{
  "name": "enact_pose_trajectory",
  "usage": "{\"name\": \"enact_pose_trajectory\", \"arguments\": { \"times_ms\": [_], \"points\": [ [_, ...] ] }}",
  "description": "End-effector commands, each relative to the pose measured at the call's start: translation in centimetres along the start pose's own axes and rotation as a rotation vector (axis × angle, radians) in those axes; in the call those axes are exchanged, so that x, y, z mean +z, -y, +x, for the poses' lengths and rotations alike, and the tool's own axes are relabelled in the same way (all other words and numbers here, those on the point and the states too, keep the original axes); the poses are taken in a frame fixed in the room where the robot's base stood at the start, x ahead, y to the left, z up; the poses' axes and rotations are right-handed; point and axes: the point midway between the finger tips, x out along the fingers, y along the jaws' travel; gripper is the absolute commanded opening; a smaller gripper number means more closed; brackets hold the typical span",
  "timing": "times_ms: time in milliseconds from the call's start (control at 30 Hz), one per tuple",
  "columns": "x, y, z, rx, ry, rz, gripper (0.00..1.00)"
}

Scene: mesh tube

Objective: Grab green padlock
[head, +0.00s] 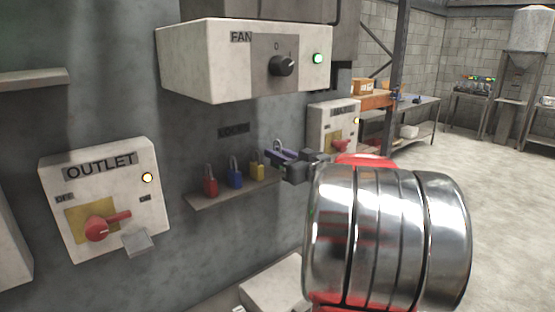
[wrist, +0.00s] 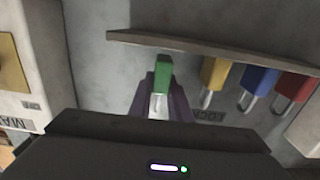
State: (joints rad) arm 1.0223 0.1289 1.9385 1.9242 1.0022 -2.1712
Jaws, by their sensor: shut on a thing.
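The green padlock (wrist: 163,75) shows in the wrist view between the two purple fingers of my gripper (wrist: 160,103), its silver shackle pointing down in the picture. My gripper is shut on it. In the head view my gripper (head: 284,156) is at the right end of the small wall shelf (head: 225,193). There a bit of grey shackle shows above the fingers, and the green body is hidden. The padlock's base end is close to the shelf edge in the wrist view; I cannot tell whether it touches.
A yellow padlock (head: 257,168), a blue padlock (head: 235,178) and a red padlock (head: 211,186) stand on the shelf left of my gripper. The FAN box (head: 210,60) juts out above. The OUTLET box (head: 105,190) is left; another switch box (head: 330,115) is behind. Open floor lies right.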

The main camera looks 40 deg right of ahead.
Motion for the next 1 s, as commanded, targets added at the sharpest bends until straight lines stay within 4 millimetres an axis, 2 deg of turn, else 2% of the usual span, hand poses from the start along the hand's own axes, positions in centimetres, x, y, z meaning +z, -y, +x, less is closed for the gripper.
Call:
{"name": "enact_pose_trajectory", "arguments": {
  "times_ms": [100,433,767,1000],
  "points": [
    [-1.8,0.0,0.0,0.000,-0.003,-0.004,0.00],
    [-5.9,0.0,0.0,0.000,-0.003,-0.003,0.00],
    [-5.7,-0.1,-5.0,0.005,-0.001,-0.001,0.00],
    [-5.6,-0.2,-10.1,0.006,-0.001,-0.003,0.00]
  ]
}}
